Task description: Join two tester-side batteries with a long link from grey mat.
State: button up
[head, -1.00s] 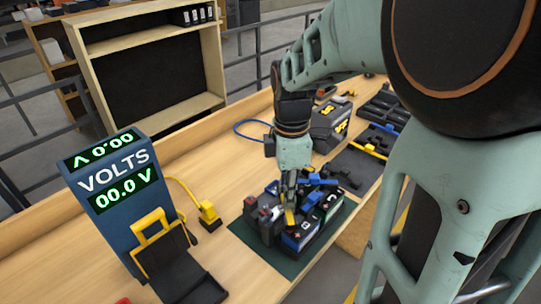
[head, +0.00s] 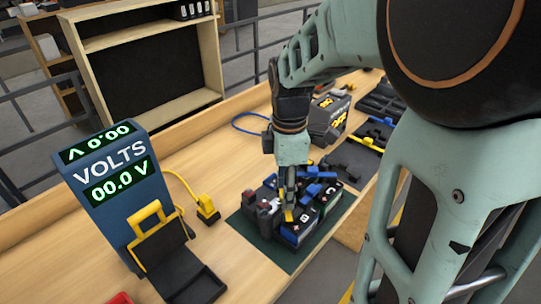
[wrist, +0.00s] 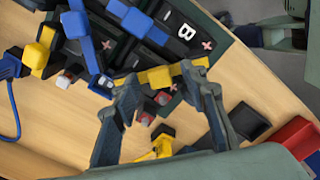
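Black batteries (head: 322,206), one lettered B, stand close together on a dark green mat (head: 285,252) beside the tester (head: 118,190), which reads 00.0 V. Blue links (wrist: 78,32) and yellow pieces lie across their tops. My gripper (head: 287,203) points down over the tester-side batteries. In the wrist view its two fingers (wrist: 160,76) stand apart over a yellow link (wrist: 160,77), whose right end shows past the right finger. Contact between the fingers and this link is not clear.
A yellow connector (head: 207,208) on a cable stands between the tester and batteries. A dark case (head: 325,118) and black trays (head: 385,102) lie farther along the bench. A red bin (wrist: 298,135) shows at the wrist view's edge.

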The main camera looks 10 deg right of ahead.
notch_tip(320, 180, up, 12)
dwell(0.5)
jog(key=shift+w, duration=0.1)
